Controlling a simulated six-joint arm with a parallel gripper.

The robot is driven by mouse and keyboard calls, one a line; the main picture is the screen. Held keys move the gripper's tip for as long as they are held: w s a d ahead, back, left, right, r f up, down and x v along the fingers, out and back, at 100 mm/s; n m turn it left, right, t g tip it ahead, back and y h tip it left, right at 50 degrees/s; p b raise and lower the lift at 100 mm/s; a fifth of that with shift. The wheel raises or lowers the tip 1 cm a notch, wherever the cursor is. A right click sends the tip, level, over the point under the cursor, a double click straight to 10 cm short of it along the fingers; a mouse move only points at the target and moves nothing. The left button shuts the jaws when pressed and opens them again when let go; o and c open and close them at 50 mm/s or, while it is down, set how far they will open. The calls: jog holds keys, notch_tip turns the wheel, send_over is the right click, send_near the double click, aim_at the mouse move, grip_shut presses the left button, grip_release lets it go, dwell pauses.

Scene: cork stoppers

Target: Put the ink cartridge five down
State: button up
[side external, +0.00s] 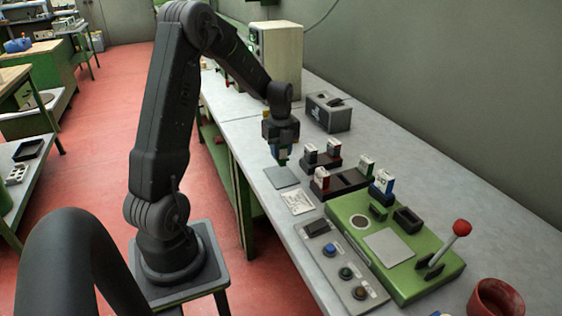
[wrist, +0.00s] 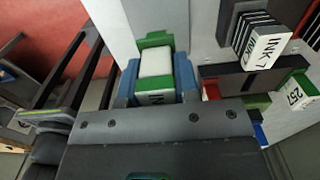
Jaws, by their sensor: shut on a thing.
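My gripper (side external: 281,148) hangs over the near-left part of the bench. In the wrist view its blue fingers (wrist: 158,82) are shut on an ink cartridge (wrist: 156,62), a white block with green ends. The letters "IN" show on the cartridge's near face; the rest of its label is hidden, so I cannot read its number. In the side view the green of the held cartridge (side external: 283,160) shows below the fingers, close above a grey square pad (side external: 282,177). I cannot tell whether it touches the pad.
Other cartridges stand in dark holders right of my gripper: white-topped ones (side external: 311,152), a red one (side external: 322,179), a green one (side external: 366,166) and a blue one (side external: 383,183). A green machine (side external: 400,250) with a red-knobbed lever and a button panel (side external: 345,270) are nearer. A grey box (side external: 328,112) stands behind.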

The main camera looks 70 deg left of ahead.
aim_at(281, 161)
jog(key=shift+f, duration=2)
jog(key=o, duration=1)
jog(key=shift+f, duration=0.15)
